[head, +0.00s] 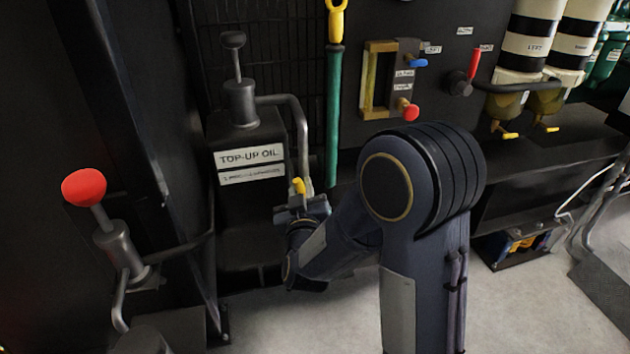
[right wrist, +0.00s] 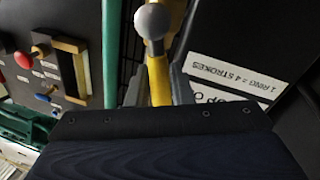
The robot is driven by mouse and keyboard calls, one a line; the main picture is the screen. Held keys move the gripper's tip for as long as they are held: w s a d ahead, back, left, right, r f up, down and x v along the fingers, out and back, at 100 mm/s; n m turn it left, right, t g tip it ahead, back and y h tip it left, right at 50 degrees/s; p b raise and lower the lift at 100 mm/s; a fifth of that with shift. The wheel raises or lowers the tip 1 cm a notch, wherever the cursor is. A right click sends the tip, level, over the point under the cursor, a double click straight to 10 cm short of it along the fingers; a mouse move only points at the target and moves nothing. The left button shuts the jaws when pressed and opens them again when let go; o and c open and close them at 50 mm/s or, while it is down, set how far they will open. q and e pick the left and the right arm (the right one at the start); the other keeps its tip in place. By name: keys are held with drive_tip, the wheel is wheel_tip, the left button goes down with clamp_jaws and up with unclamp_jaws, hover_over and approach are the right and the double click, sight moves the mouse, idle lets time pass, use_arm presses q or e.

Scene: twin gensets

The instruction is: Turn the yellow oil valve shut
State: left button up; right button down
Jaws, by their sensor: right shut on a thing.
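The yellow oil valve (head: 299,186) is a small yellow lever at the lower end of the grey pipe (head: 300,125) that curves down from the top-up oil pump. My right gripper (head: 303,206) is at this lever, low beside the TOP-UP OIL box (head: 247,150). In the right wrist view the yellow lever (right wrist: 158,78) stands between the fingers of my right gripper (right wrist: 160,90), which is shut on it. A grey rounded end (right wrist: 152,21) shows just beyond the lever. The valve body is partly hidden by the gripper. My left gripper is not in view.
A green rod with a yellow hook (head: 333,110) hangs just right of the valve. A red-knobbed hand pump (head: 100,215) stands at the left. A gauge panel with blue and red knobs (head: 392,80) is on the dark wall. The grey floor (head: 270,320) below is clear.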

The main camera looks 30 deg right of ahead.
drive_tip(key=shift+w+a+f+n, duration=0.1)
drive_tip(key=shift+a+n, duration=0.2)
drive_tip(key=shift+n, duration=0.3)
drive_tip(key=a+f+n+t+y, duration=0.2)
drive_tip(key=f+n, duration=0.3)
drive_tip(key=n, duration=1)
drive_tip(key=shift+w+a+f+t+y, duration=0.15)
drive_tip(key=shift+w+a+t+y, duration=0.2)
drive_tip(key=shift+a+y, duration=0.2)
drive_tip(key=shift+a+f+n, duration=0.1)
drive_tip(key=shift+n, duration=0.3)
drive_tip(key=c, duration=1.3)
unclamp_jaws()
drive_tip(key=shift+s, duration=0.1)
